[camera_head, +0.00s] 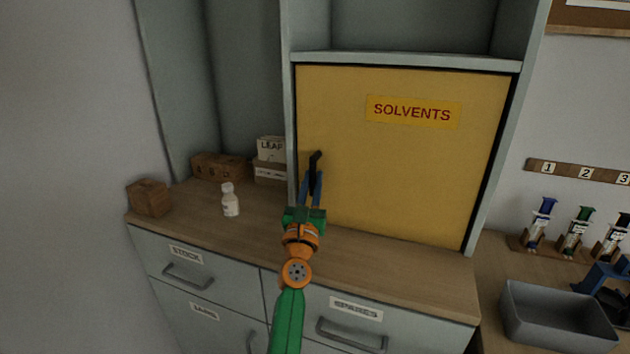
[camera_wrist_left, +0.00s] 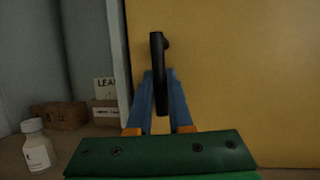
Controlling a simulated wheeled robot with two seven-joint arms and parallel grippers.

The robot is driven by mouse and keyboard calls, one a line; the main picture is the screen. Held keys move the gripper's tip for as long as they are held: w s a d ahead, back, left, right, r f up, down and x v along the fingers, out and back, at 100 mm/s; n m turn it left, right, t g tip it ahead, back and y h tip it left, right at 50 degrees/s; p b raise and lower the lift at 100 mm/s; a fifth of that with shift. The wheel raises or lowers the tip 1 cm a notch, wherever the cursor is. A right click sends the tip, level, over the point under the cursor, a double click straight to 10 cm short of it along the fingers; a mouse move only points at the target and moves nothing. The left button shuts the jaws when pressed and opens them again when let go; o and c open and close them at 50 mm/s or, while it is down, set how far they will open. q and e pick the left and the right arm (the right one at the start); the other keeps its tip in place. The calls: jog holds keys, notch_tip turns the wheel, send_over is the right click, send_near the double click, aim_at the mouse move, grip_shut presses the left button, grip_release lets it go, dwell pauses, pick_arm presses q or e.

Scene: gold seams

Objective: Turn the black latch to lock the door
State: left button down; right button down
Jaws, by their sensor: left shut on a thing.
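The yellow door (camera_head: 410,165) with the SOLVENTS label is flush in its grey frame. The black latch (camera_head: 315,160) is on the door's left side; in the head view it looks slightly tilted, its top leaning right. In the left wrist view the latch (camera_wrist_left: 159,70) appears as an upright black bar with a short stub at its upper right. My left gripper (camera_head: 312,184) has its blue fingers on either side of the latch's lower part, shut on it. The fingers (camera_wrist_left: 160,100) partly hide the latch in the head view. My right gripper is not clearly seen.
A white bottle (camera_head: 230,200), a brown box (camera_head: 150,197) and small boxes (camera_head: 270,160) stand on the wooden counter left of the door. A grey bin (camera_head: 555,318) and coloured syringe-like items (camera_head: 576,230) are at the right. The counter before the door is clear.

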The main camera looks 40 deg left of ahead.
pick_arm(q)
jog(key=shift+r+y, duration=0.25)
jog(key=shift+y, duration=0.05)
jog(key=c, duration=0.9)
grip_release()
jog(key=shift+o, duration=0.3)
jog(key=shift+w+f, duration=0.1)
jog(key=shift+f, duration=0.05)
jog(key=v, duration=0.7)
jog(key=shift+b, duration=0.35)
